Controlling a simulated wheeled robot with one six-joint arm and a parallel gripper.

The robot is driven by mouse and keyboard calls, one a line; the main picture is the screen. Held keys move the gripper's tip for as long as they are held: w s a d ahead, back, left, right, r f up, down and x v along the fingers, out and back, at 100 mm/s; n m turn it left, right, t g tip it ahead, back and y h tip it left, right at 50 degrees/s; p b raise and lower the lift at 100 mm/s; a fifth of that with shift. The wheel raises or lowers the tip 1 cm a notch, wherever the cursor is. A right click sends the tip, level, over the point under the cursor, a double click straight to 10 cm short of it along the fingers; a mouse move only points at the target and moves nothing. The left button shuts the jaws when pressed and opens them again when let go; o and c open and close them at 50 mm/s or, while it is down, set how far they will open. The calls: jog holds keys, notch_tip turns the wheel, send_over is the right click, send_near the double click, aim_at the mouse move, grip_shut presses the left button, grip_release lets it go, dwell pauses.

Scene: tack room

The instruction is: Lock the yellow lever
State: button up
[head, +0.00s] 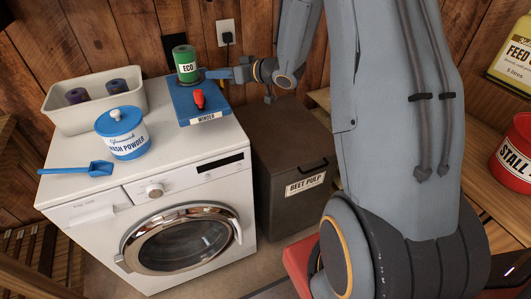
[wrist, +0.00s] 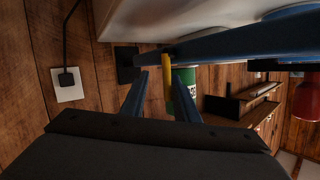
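The yellow lever (wrist: 167,84) shows in the wrist view as a narrow upright bar beside the edge of a blue board and in front of a green can. I cannot make it out in the head view. The blue board (head: 207,113), labelled WINTER, lies on the washing machine with a red knob (head: 199,99) on it. The green ECO can (head: 186,66) stands at its back. My gripper (head: 212,74) is at the can's right, over the board's back edge. In the wrist view its blue fingers (wrist: 158,84) are apart, with the lever between them; contact is unclear.
The white washing machine (head: 178,172) also bears a wash powder tub (head: 122,138), a blue scoop (head: 85,169) and a pale bin (head: 64,117). A dark BEET PULP bin (head: 290,150) stands right of it. The wooden wall with a socket (wrist: 67,84) is close behind.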

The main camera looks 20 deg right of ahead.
jog(key=s+d+f+m+g+h+b, duration=0.2)
jog(key=s+d+m+h, duration=0.1)
jog(key=s+d+h, duration=0.45)
jog(key=s+a+f+g+b, duration=0.1)
jog(key=s+a+f+g, duration=0.1)
jog(key=s, duration=0.6)
jog(key=s+a+f+m+g+b, duration=0.1)
jog(key=s+g, duration=0.3)
jog(key=s, duration=0.5)
jog(key=s+a+f+g+h+b, duration=0.1)
jog(key=s+a+f+g, duration=0.2)
jog(key=s, duration=0.6)
jog(key=shift+a+g, duration=0.3)
jog(key=shift+a, duration=0.15)
jog(key=shift+f, duration=0.1)
